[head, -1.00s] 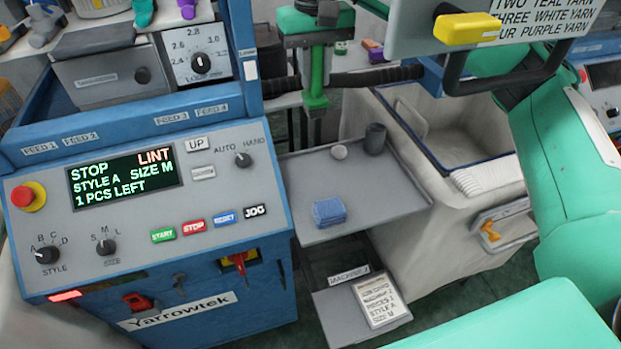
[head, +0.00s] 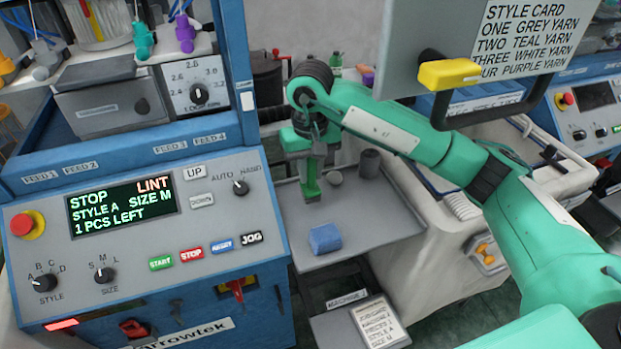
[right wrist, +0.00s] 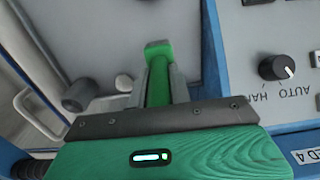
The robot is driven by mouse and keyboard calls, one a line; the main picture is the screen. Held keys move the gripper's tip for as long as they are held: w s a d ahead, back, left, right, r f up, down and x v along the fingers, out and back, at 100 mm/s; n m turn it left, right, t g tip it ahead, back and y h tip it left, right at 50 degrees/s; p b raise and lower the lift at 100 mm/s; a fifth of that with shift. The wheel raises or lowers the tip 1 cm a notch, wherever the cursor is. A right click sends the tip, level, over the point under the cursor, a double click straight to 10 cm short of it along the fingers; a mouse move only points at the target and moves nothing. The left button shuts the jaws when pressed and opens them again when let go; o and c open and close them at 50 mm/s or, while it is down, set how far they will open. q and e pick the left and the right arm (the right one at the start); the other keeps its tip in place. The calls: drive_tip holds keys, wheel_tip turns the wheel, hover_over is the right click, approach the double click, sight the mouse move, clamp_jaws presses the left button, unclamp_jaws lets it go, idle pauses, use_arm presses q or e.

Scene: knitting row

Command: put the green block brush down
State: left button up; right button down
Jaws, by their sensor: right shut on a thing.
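The green block brush (head: 310,186) is in my right gripper (head: 308,166), pointing down over the far left part of the grey tray (head: 390,222) beside the machine. In the right wrist view the brush (right wrist: 158,78) stands out between the two fingers of the right gripper (right wrist: 160,88), which are shut on it. Whether the brush's lower end touches the tray I cannot tell. My left gripper is not in view.
A blue block (head: 325,239) lies near the tray's front left. A small light cup (head: 335,178) and a dark cup (head: 369,163) stand at its back. The tray's right part is clear.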

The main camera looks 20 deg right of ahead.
sight(310, 180)
wheel_tip(310, 180, down, 3)
drive_tip(key=shift+f+p, duration=0.15)
drive_tip(key=shift+p, duration=0.15)
drive_tip(key=shift+f, duration=0.1)
drive_tip(key=shift+f+b, duration=0.15)
drive_tip(key=shift+b, duration=0.15)
drive_tip(key=c, duration=1.3)
unclamp_jaws()
drive_tip(key=shift+r+p, duration=0.3)
drive_tip(key=shift+p, duration=0.05)
wheel_tip(310, 180, up, 4)
drive_tip(key=shift+f+b, duration=0.2)
drive_tip(key=shift+b, duration=0.5)
wheel_tip(310, 180, up, 7)
drive_tip(key=shift+b, duration=0.5)
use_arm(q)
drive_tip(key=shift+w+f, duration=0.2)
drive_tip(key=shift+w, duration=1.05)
use_arm(e)
drive_tip(key=shift+r, duration=0.6)
